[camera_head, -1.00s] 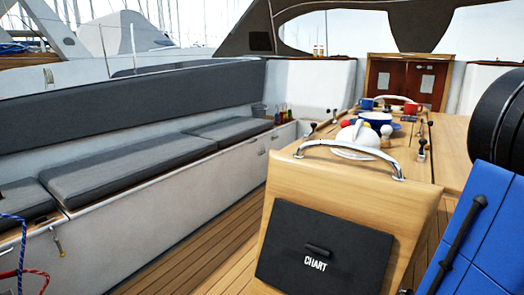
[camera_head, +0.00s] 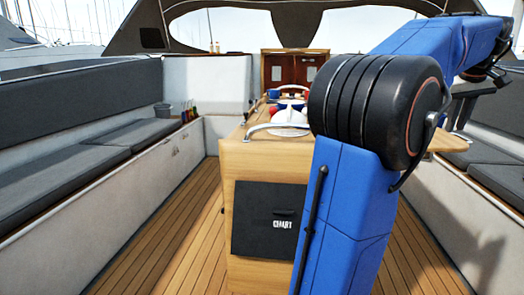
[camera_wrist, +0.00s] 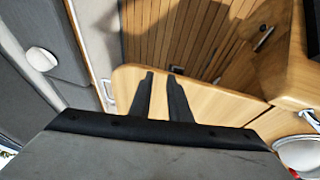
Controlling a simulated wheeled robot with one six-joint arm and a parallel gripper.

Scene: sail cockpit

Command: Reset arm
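My blue arm with its black joint rises at the right of the head view and reaches away to the upper right. My gripper (camera_wrist: 160,76) shows in the wrist view as two dark fingers with a gap between them. It is open, and nothing shows between the fingers. They lie in front of a wooden table leaf (camera_wrist: 222,103), and I cannot tell how far above it they are. In the head view the gripper's fingers cannot be made out clearly beyond the arm.
The wooden cockpit table (camera_head: 228,160) stands in the middle, with a black CHART pocket (camera_head: 262,238), a metal rail and crockery on top. Cushioned benches (camera_head: 60,165) line both sides. The slatted floor (camera_head: 165,245) left of the table is clear. A white round vessel (camera_wrist: 300,155) shows in the wrist view.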

